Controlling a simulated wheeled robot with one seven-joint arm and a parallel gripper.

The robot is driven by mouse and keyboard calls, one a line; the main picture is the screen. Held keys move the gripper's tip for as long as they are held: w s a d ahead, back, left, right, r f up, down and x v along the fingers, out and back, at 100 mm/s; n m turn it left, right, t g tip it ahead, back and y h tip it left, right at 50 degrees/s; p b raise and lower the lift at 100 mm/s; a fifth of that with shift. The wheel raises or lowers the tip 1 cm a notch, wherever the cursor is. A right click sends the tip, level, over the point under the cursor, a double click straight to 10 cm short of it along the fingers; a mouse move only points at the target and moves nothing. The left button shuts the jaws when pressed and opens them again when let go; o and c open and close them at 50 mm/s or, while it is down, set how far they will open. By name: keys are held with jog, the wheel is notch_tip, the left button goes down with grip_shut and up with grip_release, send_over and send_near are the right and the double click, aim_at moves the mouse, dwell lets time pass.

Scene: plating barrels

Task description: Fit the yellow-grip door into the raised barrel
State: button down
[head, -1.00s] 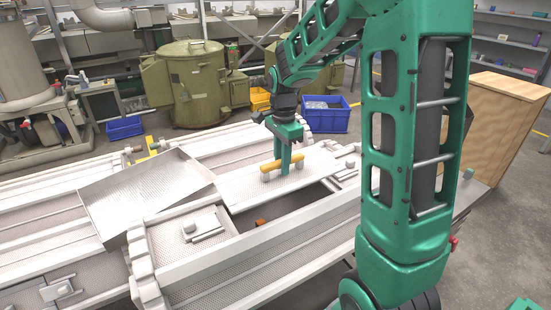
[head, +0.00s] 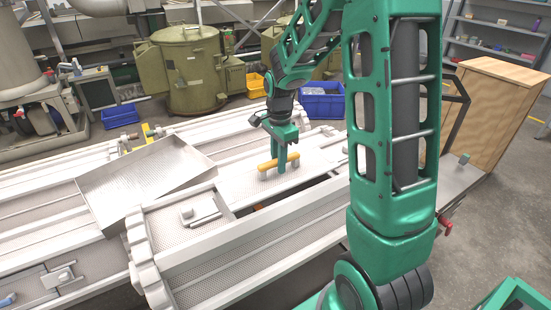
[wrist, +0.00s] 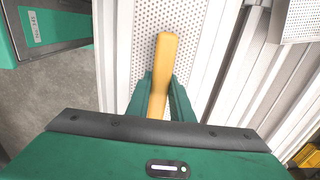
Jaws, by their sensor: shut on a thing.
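My green gripper (head: 280,165) is shut on the yellow grip (head: 267,166) of a white perforated door (head: 237,184). The wrist view shows the grip (wrist: 160,75) between the two fingers, with the perforated door panel (wrist: 178,20) under it. The door lies at the raised barrel (head: 200,250), over its opening. A narrow dark strip of the opening shows along the door's near edge. I cannot tell whether the door is seated or a little above the barrel. Part of the door's right end is hidden behind my arm.
An empty perforated metal tray (head: 145,180) lies tilted on the barrels at the left. Blue crates (head: 322,104) and olive drums (head: 185,70) stand on the floor behind. A wooden cabinet (head: 498,110) stands at the right.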

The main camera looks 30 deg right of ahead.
jog(key=shift+f, duration=2.1)
jog(key=c, duration=1.5)
grip_release()
notch_tip(320, 180, up, 11)
jog(key=shift+f, duration=0.2)
jog(key=shift+s+d+r, duration=0.1)
jog(key=shift+s+r, duration=0.05)
jog(key=s+d+r+n, duration=0.1)
jog(key=s+n, duration=0.3)
jog(key=s, duration=0.5)
jog(key=s+r+n, duration=0.1)
jog(key=s+n, duration=0.2)
jog(key=s, duration=0.7)
jog(key=s+d+r+n, duration=0.1)
jog(key=s+n, duration=0.3)
jog(key=s, duration=0.5)
jog(key=shift+s+d+n, duration=0.3)
jog(key=shift+s+d, duration=0.05)
